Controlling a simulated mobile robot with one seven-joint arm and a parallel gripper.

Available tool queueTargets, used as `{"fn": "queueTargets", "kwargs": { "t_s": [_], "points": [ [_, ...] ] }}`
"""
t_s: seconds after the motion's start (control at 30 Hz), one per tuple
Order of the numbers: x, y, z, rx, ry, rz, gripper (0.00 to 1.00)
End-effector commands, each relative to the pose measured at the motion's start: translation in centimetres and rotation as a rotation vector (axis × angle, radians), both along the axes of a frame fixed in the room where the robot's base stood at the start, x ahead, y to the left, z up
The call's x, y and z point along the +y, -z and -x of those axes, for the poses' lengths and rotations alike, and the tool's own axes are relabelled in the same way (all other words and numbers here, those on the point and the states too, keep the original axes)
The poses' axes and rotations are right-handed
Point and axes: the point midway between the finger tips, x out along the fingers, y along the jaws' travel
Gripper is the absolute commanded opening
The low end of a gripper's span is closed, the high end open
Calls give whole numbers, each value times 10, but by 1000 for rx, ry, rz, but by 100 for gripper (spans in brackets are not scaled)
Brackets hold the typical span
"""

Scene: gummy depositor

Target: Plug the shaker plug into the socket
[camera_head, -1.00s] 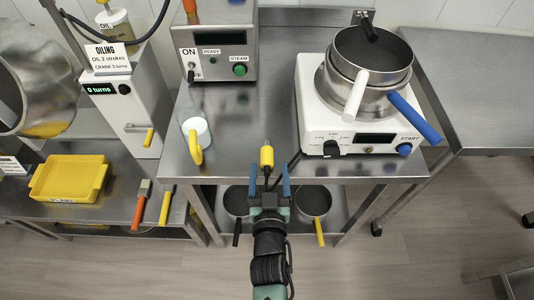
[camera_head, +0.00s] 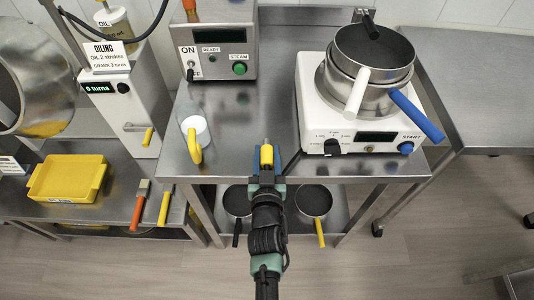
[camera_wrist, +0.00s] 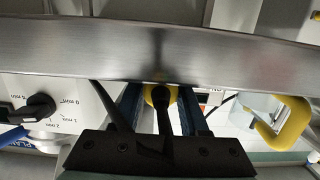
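The yellow plug (camera_head: 267,155) is near the front edge of the steel table, left of the white machine with START lettering (camera_head: 352,146). Its dark cable (camera_head: 291,162) runs toward that machine. My gripper (camera_head: 267,168) reaches from the front, its blue fingers on either side of the plug. The fingers look open, with a narrow gap to the plug. In the wrist view, the plug (camera_wrist: 160,95) shows between the fingers, partly hidden by its cable and the gripper body. I cannot make out a socket in either view.
Stacked pots (camera_head: 370,70) with white and blue handles stand on the white machine. The steam box (camera_head: 214,50) is behind. The table's middle (camera_head: 250,110) is clear.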

Motion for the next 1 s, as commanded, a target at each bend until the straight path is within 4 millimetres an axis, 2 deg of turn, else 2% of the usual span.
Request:
{"fn": "queueTargets", "kwargs": {
  "t_s": [0.03, 0.2, 0.23, 0.67, 0.87, 1.0],
  "points": [
    [0, 0, 0, 0, 0, 0, 33],
    [0, 0, 0, 0, 0, 0, 2],
    [0, 0, 0, 0, 0, 0, 0],
    [0, -5, 0, -1, 0, 0, 0],
    [0, -24, 0, -1, 0, -1, 0],
    [1, -45, 0, -1, -1, 0, 0]
  ]
}}
